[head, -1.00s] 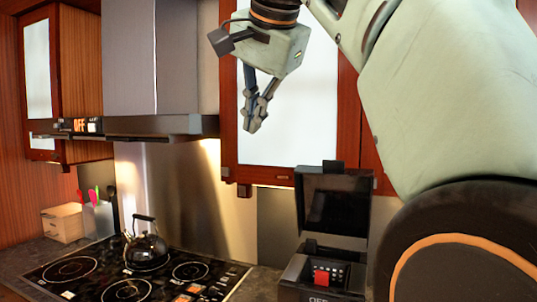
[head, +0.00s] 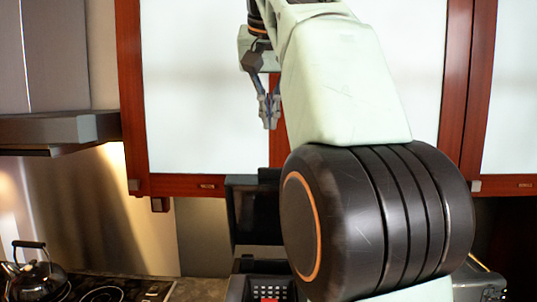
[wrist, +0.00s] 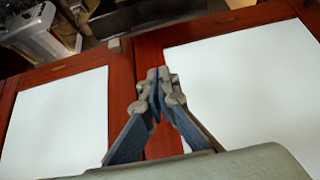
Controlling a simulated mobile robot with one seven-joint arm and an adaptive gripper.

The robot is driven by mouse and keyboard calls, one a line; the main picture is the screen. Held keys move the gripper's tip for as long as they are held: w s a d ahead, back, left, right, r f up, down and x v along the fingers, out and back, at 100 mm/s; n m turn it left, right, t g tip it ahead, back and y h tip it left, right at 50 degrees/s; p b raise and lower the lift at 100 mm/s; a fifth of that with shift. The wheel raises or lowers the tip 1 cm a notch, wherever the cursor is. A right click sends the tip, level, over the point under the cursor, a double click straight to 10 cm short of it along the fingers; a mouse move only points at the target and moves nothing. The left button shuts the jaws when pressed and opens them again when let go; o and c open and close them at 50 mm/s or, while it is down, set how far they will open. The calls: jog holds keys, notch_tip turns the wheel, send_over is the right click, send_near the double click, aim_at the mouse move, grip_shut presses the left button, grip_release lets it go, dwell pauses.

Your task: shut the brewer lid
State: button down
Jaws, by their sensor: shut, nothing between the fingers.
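The brewer (head: 262,287) is a dark machine on the counter, low in the middle of the head view. Its lid (head: 255,213) stands raised, roughly upright, at the back of the body. A red button shows on top of the body. My arm hides the right part of the brewer and its lid. My gripper (head: 269,110) is shut and empty, above the lid and in front of the white-panelled cabinet. In the wrist view my gripper (wrist: 158,84) shows with its fingertips together, touching nothing I can see.
White-panelled cabinet doors (head: 205,90) with red-brown frames hang above the counter. A kettle (head: 38,275) stands on the cooktop (head: 125,290) at the lower left, under the range hood (head: 60,130). Another appliance (head: 478,280) is partly visible at the lower right.

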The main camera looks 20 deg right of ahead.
aim_at(270, 169)
jog(key=f, duration=0.2)
jog(key=w+f, duration=0.1)
jog(key=f, duration=0.2)
jog(key=w+d+f, duration=0.1)
jog(key=f, duration=0.2)
jog(key=shift+f, duration=0.15)
jog(key=shift+s+a+f, duration=0.2)
jog(key=shift+s+f, duration=0.05)
jog(key=shift+s, duration=0.1)
jog(key=shift+f, duration=0.1)
